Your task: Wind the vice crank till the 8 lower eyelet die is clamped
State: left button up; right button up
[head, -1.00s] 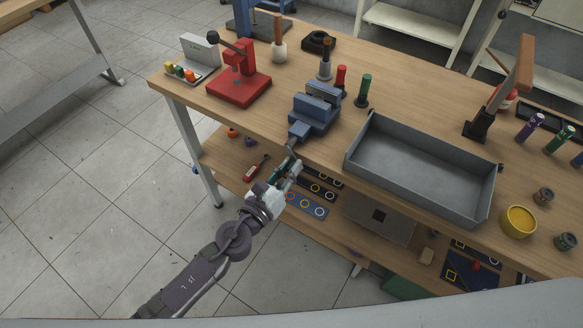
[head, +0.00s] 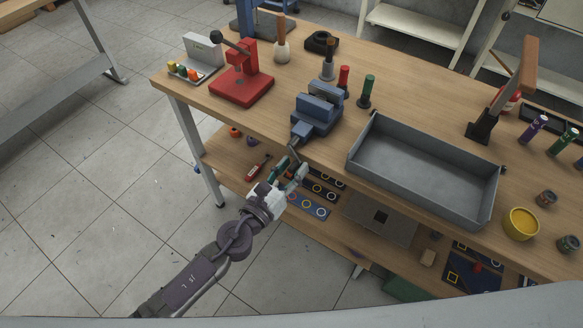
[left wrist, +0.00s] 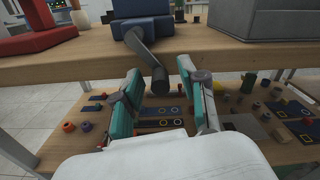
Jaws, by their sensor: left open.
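The blue vice (head: 318,108) is mounted near the front edge of the workbench, and its lower body shows in the left wrist view (left wrist: 143,10). Its dark crank (head: 294,153) hangs out past the bench edge. In the left wrist view the crank arm (left wrist: 143,48) slants down to a dark rounded handle end. My left gripper (head: 288,173) is open just in front of the bench edge. Its teal-sided fingers stand on either side of the handle end, with gaps visible. I cannot make out the 8 lower eyelet die between the jaws. My right gripper is not in view.
A red press (head: 241,86) stands left of the vice, and a large grey tray (head: 428,204) stands to the right. Red and green-handled tools (head: 366,92) stand close behind the vice. The lower shelf (head: 222,150) holds panels and small parts below my gripper.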

pick_arm(q)
jog(key=v, duration=1.2)
